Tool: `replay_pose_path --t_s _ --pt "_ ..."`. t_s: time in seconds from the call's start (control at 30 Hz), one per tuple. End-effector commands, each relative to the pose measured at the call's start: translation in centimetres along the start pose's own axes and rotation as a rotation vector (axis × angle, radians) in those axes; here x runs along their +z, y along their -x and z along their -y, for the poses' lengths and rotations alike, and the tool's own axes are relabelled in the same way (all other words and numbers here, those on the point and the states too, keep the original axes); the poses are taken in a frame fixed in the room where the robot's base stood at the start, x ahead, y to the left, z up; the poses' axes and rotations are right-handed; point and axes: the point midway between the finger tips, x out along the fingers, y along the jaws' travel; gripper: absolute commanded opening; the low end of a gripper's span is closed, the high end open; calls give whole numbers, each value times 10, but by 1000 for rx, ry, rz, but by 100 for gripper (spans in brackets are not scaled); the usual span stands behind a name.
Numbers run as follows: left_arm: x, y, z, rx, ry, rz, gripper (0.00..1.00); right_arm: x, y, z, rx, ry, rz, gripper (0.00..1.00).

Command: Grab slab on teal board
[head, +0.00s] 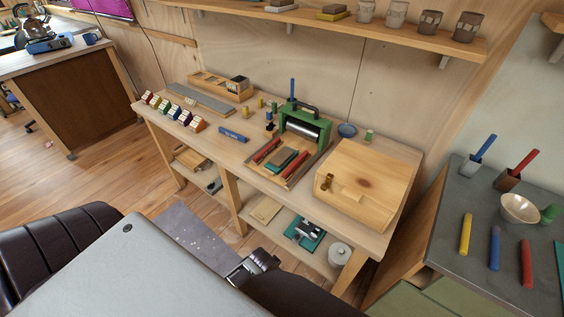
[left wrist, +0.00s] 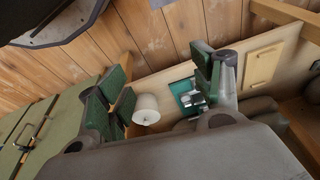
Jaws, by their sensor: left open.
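A brown slab (head: 286,157) lies on a small teal board (head: 279,167) on the bed of the green press, on the wooden bench. A second teal board (head: 306,236) lies on the bench's lower shelf with a metal device (head: 310,228) on it. This lower board (left wrist: 181,88) and device (left wrist: 192,99) also show in the left wrist view. My left gripper (left wrist: 160,88) is open and empty, its green-padded fingers apart, with the lower shelf beyond them. In the head view my left arm is at the bottom, its fingertips not clear. My right gripper is not in view.
The green press (head: 305,125) has red bars beside its bed. A wooden box (head: 365,180) stands to its right. A white roll (head: 340,254) and a tan panel (head: 265,210) are on the lower shelf. A grey table (head: 480,250) stands at right.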

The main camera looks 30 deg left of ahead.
Motion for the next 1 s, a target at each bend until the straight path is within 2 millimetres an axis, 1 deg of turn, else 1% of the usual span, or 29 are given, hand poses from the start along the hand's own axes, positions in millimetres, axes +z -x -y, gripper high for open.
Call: replay_pose_path --t_s 0.03,0.3,0.57,0.73,1.0 --pt "-8 11 2 -1 2 -12 66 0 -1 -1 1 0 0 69" --pt "-46 71 18 0 15 -80 66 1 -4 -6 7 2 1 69" --pt "-80 123 42 2 23 -186 66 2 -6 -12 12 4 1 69" --pt "-110 157 68 3 25 -305 66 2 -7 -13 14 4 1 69" --pt "-154 193 113 2 36 -500 66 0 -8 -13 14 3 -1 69"
